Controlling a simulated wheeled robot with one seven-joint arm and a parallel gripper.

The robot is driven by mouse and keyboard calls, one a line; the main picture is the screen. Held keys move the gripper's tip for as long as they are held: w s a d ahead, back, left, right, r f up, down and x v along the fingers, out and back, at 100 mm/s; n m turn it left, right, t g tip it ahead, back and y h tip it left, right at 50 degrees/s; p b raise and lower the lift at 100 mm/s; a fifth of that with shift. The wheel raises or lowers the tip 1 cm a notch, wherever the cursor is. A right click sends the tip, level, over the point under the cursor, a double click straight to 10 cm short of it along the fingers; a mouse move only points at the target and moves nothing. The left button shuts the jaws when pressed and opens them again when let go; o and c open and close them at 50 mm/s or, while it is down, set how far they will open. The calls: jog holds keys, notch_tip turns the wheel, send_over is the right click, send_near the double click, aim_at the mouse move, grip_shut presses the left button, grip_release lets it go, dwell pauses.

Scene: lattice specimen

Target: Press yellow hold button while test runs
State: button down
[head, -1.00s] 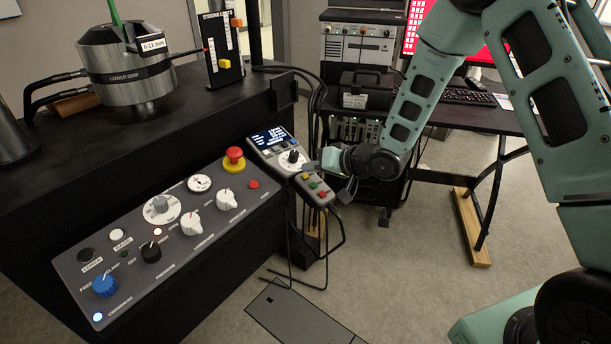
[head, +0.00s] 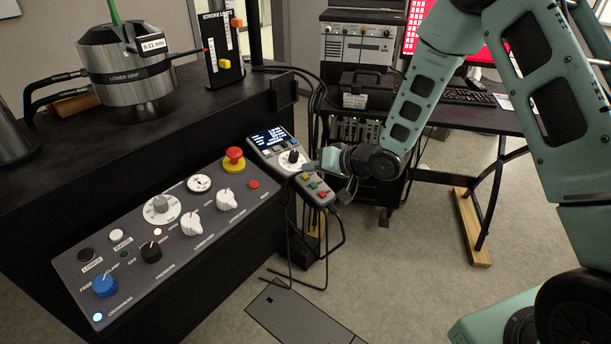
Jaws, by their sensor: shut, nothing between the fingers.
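The dark fingertips are right at the pendant's upper end, close to the yellow button. I cannot tell whether they touch or press it. A display unit (head: 270,137) with a lit blue screen and a knob sits just left of the fingertips.
The sloping control panel (head: 140,222) carries several knobs and a red emergency stop (head: 235,154). The lower grip cylinder (head: 128,72) stands on the black bench behind. Cables hang below the pendant. A dark desk (head: 460,118) stands behind my arm.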

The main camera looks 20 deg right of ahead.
aim_at(316, 184)
jog(key=shift+f, duration=0.1)
jog(key=shift+f, duration=0.35)
jog(key=shift+w+a+f+b, duration=0.1)
jog(key=shift+w+f+b, duration=0.05)
jog(key=shift+f+b, duration=0.2)
dwell(0.7)
jog(key=shift+r, duration=0.15)
jog(key=shift+s+r+p, duration=0.2)
jog(key=shift+r+p, duration=0.45)
jog(key=shift+p, duration=0.1)
jog(key=shift+r, duration=0.1)
jog(key=r+p, duration=0.3)
jog(key=s+d+r+p, duration=0.1)
jog(key=shift+r, duration=0.4)
jog(key=shift+f, duration=0.1)
